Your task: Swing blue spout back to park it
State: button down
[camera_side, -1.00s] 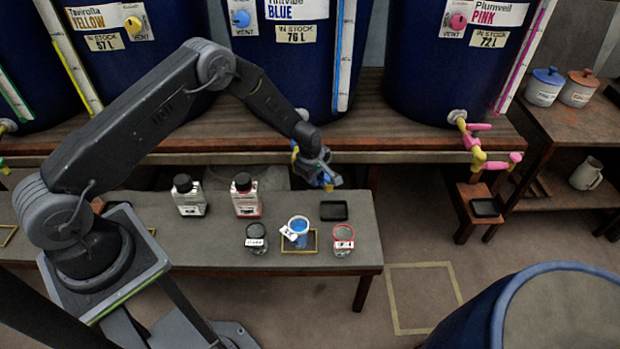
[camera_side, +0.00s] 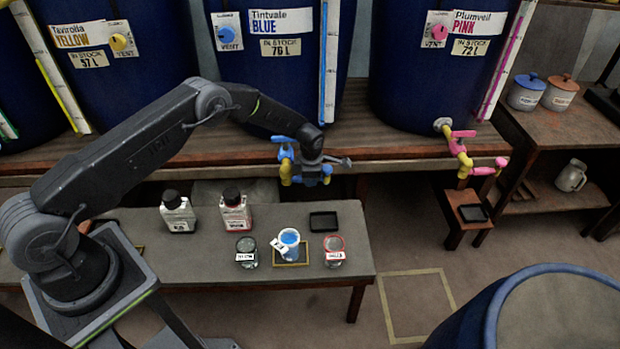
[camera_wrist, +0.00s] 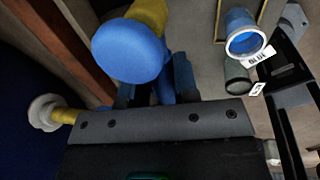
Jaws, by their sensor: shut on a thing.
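The blue spout (camera_side: 326,171) hangs from the yellow pipe of the middle vat, labelled Tintvale BLUE. It points right along the front of the wooden bench. My gripper (camera_side: 314,172) is shut on the spout, partly hiding it. In the wrist view, blue material shows between the two fingers of my gripper (camera_wrist: 156,92), below a round blue cap (camera_wrist: 130,52) and a yellow elbow (camera_wrist: 150,12). The blue tap handle (camera_side: 284,145) sits left of the gripper. A cup with blue contents (camera_side: 289,238) stands on the low table in front, apart from the spout.
The pink spout (camera_side: 486,171) is off to the right. A large blue barrel (camera_side: 470,320) stands front right.

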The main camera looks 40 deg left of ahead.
jog(key=shift+w+a, duration=0.1)
jog(key=shift+w, duration=0.05)
dwell(0.3)
jog(key=c, duration=0.9)
grip_release()
jog(key=r, duration=0.4)
jog(key=s+d+r, duration=0.1)
jog(key=r, duration=0.4)
jog(key=s+d+r, duration=0.1)
jog(key=r, duration=0.3)
jog(key=shift+r, duration=0.3)
jog(key=s+d+r+m+t, duration=0.1)
jog(key=s+r+m, duration=0.55)
jog(key=r, duration=0.55)
jog(key=s+d+r+m+t, duration=0.1)
jog(key=s+r+m, duration=0.6)
jog(key=r, duration=0.4)
jog(key=s+r+m, duration=0.1)
jog(key=s+m, duration=0.3)
jog(key=s, duration=0.3)
jog(key=s+d+r+m+t+h, duration=0.1)
jog(key=s+m, duration=0.4)
jog(key=s, duration=0.3)
jog(key=s+r+m+t, duration=0.1)
jog(key=s+m, duration=0.3)
jog(key=s, duration=0.4)
jog(key=shift+s+d+h, duration=0.2)
jog(key=shift+d+h, duration=0.1)
jog(key=shift+d, duration=0.1)
